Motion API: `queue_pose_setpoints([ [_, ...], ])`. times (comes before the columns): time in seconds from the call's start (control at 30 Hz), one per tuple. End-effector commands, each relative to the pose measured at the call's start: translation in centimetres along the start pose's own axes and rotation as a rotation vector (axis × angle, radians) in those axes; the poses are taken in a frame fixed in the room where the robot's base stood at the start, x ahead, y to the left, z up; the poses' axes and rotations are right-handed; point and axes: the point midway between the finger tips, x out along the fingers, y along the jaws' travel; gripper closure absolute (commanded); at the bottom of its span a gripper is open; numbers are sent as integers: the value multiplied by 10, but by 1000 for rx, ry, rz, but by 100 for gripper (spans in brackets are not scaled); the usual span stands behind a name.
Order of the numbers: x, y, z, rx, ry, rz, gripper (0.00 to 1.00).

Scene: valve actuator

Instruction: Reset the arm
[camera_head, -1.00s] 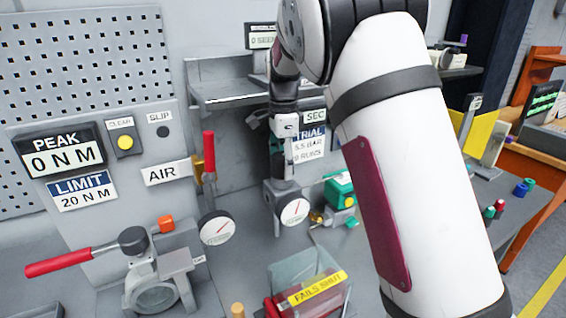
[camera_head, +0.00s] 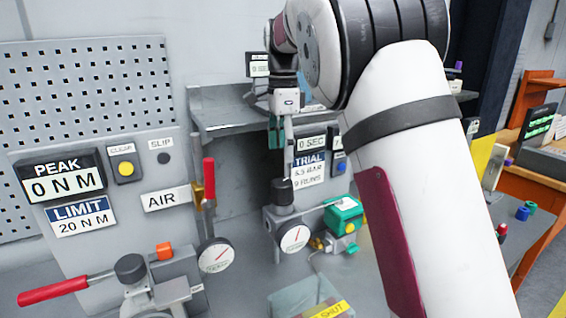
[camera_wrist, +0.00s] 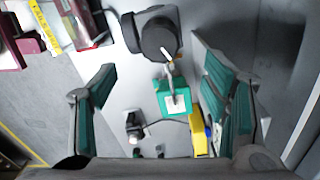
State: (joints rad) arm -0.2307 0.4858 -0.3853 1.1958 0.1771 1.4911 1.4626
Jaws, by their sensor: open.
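My arm (camera_head: 420,190) is white with black bands and a dark red panel, and it covers much of the right half of the head view. My gripper (camera_head: 284,165) hangs downward, empty, above the dark knob (camera_head: 284,190) of the regulator with a round gauge (camera_head: 294,238). In the wrist view the two green-padded fingers (camera_wrist: 155,62) stand wide apart. The dark knob (camera_wrist: 158,36) and the green actuator (camera_wrist: 172,98) show between them, with nothing held. The green actuator (camera_head: 342,214) also sits right of the gauge in the head view.
A grey shelf (camera_head: 230,112) stands behind my gripper. A red-handled lever (camera_head: 66,290) and an upright red handle (camera_head: 209,178) are at left. A clear bin (camera_head: 300,298) with a yellow label is in front. A panel reads PEAK 0 N M (camera_head: 62,178).

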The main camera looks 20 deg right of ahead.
Motion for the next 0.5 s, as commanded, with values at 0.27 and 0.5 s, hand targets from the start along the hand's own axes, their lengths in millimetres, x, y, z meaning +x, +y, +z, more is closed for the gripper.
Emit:
queue_pose_setpoints([
  [0.27, -6, 0, 0, 1, 0, 0, 31],
  [0.5, -10, 6, -2, -19, -6, -8, 31],
])
